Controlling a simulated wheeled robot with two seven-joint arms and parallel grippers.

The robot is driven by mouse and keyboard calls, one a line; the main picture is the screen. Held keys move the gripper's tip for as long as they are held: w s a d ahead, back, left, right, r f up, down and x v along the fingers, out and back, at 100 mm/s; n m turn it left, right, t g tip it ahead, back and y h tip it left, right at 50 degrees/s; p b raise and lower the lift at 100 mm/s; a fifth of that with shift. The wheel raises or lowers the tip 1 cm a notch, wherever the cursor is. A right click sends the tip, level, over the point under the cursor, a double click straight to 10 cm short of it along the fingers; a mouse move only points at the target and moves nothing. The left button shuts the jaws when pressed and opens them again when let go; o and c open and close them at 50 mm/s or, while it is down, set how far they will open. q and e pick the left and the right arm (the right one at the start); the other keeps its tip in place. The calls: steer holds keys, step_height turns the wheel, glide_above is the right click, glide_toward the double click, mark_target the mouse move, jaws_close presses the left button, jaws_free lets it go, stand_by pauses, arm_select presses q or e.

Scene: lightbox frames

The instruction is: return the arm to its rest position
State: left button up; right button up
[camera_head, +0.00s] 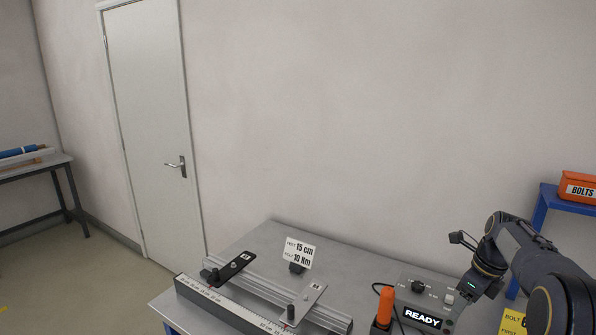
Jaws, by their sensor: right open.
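My right arm comes in from the right edge and bends down over the right part of the bench. My right gripper (467,294) is at its end, above the control box (424,291) and close to its right side in the picture. The gripper is open, and I see nothing held in it. Its fingertips are small and hard to make out against the box. My left arm and left gripper are not in view.
The grey bench (262,240) holds a ruled rail fixture (232,306), a card reading 15 cm and 10 Nm (299,252), and an orange-handled tool (385,306) beside a READY display (422,318). An orange BOLTS bin (578,187) stands on a blue shelf (549,198) at right.

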steer(key=s+a+r+n+t+y, duration=0.1)
steer(key=s+a+r+n, duration=0.1)
steer(key=s+a+n, duration=0.35)
steer(key=s+a+r+n+t+y+b, duration=0.1)
steer(key=s+a+n, duration=0.2)
steer(key=s+n, duration=0.55)
steer(key=s+a+r+n+t+y, duration=0.15)
steer(key=s+a+n, duration=0.3)
steer(key=s, duration=0.45)
steer(key=s+a+f+n+h, duration=0.1)
steer(key=s+a+f+n, duration=0.3)
steer(key=s+n, duration=0.4)
steer(key=shift+s+a+f+t, duration=0.2)
steer(key=shift+a+f+t, duration=0.05)
steer(key=shift+f+t, duration=0.2)
